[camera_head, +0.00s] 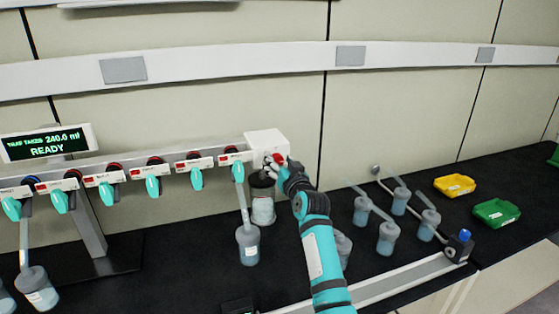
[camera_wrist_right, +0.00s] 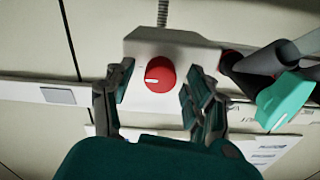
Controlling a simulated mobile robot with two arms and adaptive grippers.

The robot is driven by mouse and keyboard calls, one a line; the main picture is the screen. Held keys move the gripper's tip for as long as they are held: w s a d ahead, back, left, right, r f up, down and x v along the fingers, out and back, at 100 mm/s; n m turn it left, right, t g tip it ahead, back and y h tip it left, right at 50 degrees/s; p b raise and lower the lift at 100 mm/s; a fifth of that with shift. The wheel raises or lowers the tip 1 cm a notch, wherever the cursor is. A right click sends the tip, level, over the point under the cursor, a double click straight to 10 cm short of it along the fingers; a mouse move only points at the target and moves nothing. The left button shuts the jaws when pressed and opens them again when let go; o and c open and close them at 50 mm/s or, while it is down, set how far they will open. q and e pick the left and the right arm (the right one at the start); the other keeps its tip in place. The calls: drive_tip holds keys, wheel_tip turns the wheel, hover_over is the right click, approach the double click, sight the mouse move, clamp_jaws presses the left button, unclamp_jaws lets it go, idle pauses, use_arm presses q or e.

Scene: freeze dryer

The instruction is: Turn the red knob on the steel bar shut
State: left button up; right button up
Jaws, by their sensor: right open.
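The red knob (camera_wrist_right: 160,75) sits on the white end block (camera_wrist_right: 140,45) of the steel bar, with a white mark pointing to the left in the right wrist view. In the head view the end block (camera_head: 266,141) is at the right end of the steel bar (camera_head: 130,165), and the red knob (camera_head: 277,158) shows partly beside my gripper. My right gripper (camera_wrist_right: 155,95) is open, with one finger on each side of the knob. A gap shows between the knob and both fingers. My left gripper is not in view.
Several teal valve handles (camera_head: 238,172) line the bar, some with hanging flasks (camera_head: 247,245). A dark-topped jar (camera_head: 262,205) stands below the end block. More flasks (camera_head: 387,235) stand in a rack at right, near yellow (camera_head: 454,186) and green (camera_head: 496,212) bins. A display (camera_head: 47,143) reads READY.

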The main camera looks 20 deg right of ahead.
clamp_jaws()
idle(0.4)
drive_tip(key=n, duration=0.3)
drive_tip(key=shift+n, duration=0.4)
drive_tip(key=n, duration=0.4)
drive_tip(key=shift+n, duration=0.3)
drive_tip(key=n+p, duration=0.1)
drive_tip(key=n, duration=0.4)
drive_tip(key=shift+a+f+n+p, duration=0.1)
drive_tip(key=shift+n+p, duration=0.25)
drive_tip(key=shift+n, duration=1.85)
